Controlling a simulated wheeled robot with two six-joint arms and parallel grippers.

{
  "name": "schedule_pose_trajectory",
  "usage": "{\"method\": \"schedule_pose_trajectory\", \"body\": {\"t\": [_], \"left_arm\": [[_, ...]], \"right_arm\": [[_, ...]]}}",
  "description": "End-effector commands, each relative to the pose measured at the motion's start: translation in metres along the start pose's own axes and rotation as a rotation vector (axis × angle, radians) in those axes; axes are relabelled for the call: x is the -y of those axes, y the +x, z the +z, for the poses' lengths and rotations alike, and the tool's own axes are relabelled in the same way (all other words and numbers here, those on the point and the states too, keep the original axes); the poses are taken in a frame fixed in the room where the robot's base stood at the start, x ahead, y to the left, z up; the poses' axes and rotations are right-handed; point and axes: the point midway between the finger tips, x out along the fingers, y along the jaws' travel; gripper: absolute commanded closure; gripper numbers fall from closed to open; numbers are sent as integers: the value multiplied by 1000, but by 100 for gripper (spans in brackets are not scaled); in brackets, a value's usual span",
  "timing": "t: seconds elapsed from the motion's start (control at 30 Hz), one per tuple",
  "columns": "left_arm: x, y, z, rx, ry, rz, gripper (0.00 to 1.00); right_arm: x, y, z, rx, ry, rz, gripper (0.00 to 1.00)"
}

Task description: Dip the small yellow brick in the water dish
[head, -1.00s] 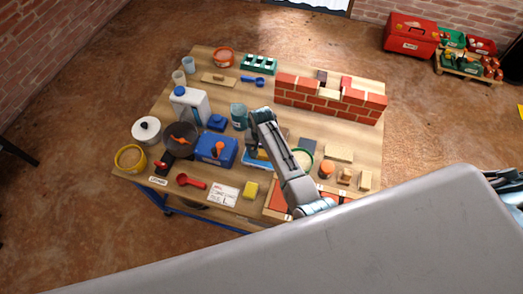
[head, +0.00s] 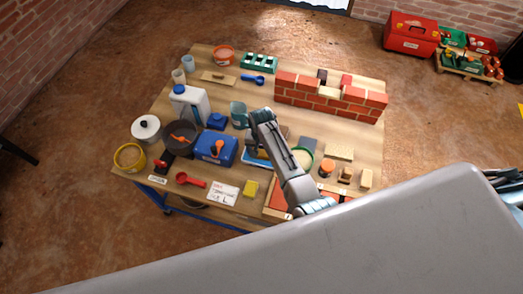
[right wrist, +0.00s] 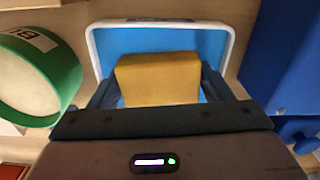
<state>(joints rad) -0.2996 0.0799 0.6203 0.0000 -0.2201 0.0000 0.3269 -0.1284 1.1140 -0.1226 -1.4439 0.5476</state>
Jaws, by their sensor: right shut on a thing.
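The small yellow brick (right wrist: 158,78) is between the fingers of my right gripper (right wrist: 158,92) in the right wrist view. The water dish (right wrist: 222,42), white-rimmed with a blue inside, lies beyond the brick, which overlaps its middle. I cannot tell whether the brick touches the water or is just above it. In the head view the dish (head: 254,162) shows partly behind my right arm, and my right gripper (head: 256,152) is at it, pointing down. The brick is not clear there. My left gripper is not in view.
A green round tub (right wrist: 66,73) stands left of the dish and a blue box (right wrist: 285,60) right of it in the wrist view. In the head view a brick wall (head: 330,97) stands at the back right, and a white jug (head: 190,105) at the left. The table is crowded.

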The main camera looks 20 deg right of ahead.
Motion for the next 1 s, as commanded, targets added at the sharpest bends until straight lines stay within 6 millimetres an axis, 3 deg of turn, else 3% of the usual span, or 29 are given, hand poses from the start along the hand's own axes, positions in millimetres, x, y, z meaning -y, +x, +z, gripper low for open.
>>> {"method": "schedule_pose_trajectory", "body": {"t": [0.37, 0.4, 0.5, 0.8, 1.0], "left_arm": [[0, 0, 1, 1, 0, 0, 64], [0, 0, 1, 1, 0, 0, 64], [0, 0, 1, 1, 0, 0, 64], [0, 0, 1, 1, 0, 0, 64], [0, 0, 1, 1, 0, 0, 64]], "right_arm": [[0, -1, 0, -1, 0, 0, 46], [0, -1, 0, -1, 0, 0, 21], [0, 0, 0, -1, 0, 0, 2], [0, -2, 0, 0, 0, 0, 2], [1, -29, 0, -3, 1, -3, 2]]}}
